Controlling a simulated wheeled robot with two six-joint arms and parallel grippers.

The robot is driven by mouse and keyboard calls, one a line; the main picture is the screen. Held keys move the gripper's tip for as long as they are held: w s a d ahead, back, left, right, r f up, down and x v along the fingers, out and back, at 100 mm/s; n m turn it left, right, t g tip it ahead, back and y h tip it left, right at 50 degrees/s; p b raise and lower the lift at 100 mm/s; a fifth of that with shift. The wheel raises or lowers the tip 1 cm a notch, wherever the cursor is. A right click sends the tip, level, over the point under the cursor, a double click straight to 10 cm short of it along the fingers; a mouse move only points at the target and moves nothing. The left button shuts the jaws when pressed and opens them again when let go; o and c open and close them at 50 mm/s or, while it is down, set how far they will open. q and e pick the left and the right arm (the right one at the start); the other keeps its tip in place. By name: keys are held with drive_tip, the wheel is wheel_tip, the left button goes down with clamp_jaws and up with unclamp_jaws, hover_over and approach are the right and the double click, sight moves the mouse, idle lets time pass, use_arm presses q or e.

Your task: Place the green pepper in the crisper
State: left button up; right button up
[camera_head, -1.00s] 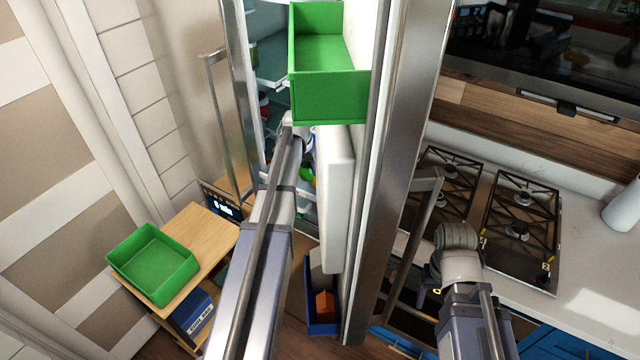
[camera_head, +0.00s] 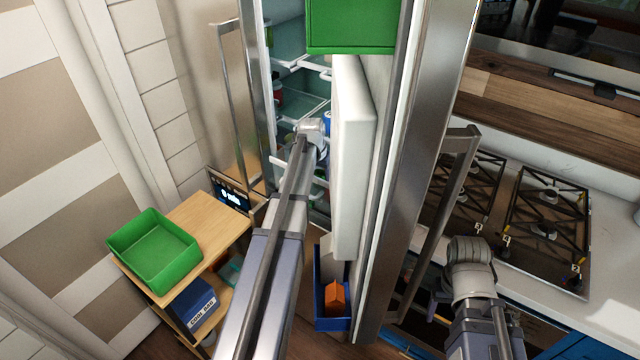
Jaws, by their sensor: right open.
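I cannot make out the green pepper. The open fridge (camera_head: 292,80) shows glass shelves and a few items, partly hidden by my left arm. I cannot pick out the crisper for certain. My left arm reaches into the fridge opening; its wrist is at the shelves and the gripper beyond it is hidden. My right gripper (camera_head: 438,300) is open, low beside the fridge door's outer side and in front of the stove, mostly hidden behind its own wrist.
A green bin (camera_head: 352,28) sits high at the fridge door. Another green bin (camera_head: 155,252) stands on a wooden shelf unit (camera_head: 212,222) at left. A blue door bin (camera_head: 333,318) holds an orange carton (camera_head: 336,298). The stove (camera_head: 540,230) is at right.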

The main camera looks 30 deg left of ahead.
use_arm(q)
drive_tip(key=shift+f, duration=0.4)
use_arm(e)
drive_tip(key=shift+f, duration=0.4)
use_arm(q)
drive_tip(key=shift+f, duration=0.15)
drive_tip(key=o, duration=1.4)
use_arm(e)
drive_tip(key=shift+f, duration=0.15)
use_arm(q)
drive_tip(key=p+v, duration=1.1)
drive_tip(key=v, duration=0.1)
drive_tip(key=shift+r+p, duration=0.25)
drive_tip(key=shift+p, duration=0.1)
use_arm(e)
wheel_tip(320, 180, up, 12)
drive_tip(key=shift+f, duration=0.1)
